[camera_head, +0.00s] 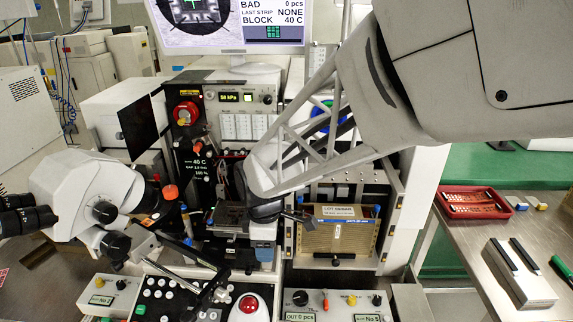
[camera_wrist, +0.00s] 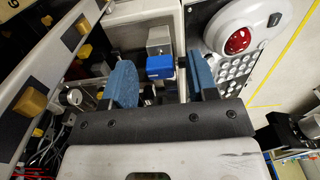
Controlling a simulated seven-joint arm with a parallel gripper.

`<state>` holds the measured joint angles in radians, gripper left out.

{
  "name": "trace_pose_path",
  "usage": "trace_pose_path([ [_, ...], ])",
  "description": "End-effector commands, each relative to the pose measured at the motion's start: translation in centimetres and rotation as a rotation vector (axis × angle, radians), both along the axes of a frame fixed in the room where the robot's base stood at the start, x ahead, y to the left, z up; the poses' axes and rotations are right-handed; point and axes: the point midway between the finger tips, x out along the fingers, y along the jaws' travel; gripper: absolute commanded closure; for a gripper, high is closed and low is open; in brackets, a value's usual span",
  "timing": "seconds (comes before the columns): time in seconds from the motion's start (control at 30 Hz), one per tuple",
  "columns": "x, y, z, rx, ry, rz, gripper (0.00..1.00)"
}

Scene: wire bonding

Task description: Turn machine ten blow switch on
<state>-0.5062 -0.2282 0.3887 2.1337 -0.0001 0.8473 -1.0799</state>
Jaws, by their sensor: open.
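My gripper (camera_head: 264,232) is in front of the machine, low over its work area. In the wrist view my gripper (camera_wrist: 159,72) is open, with its two blue fingers spread apart. A small blue block (camera_wrist: 159,66) on a metal mount shows between and beyond the fingertips; I cannot tell whether they touch it. The machine (camera_head: 240,97) has a front panel with knobs, a lit display and white keys. No label for a blow switch is readable in either view, so I cannot tell which control it is. My arm hides part of the machine.
A microscope (camera_head: 90,190) stands at the left. A red trackball (camera_head: 249,304) and small control boxes line the front, one marked No 2 (camera_head: 108,296). A brown magazine (camera_head: 338,232) is right of my gripper. A red tray (camera_head: 473,204) lies on the right bench.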

Motion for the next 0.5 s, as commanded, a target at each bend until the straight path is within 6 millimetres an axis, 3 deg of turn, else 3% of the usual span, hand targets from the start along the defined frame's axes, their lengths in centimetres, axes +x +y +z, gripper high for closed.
trace_pose_path([
  [0.27, 0.0, 0.0, 1.6, 0.001, -0.002, 0.000, 0.47],
  [0.5, 0.1, 0.0, 4.7, 0.001, -0.002, 0.000, 0.47],
])
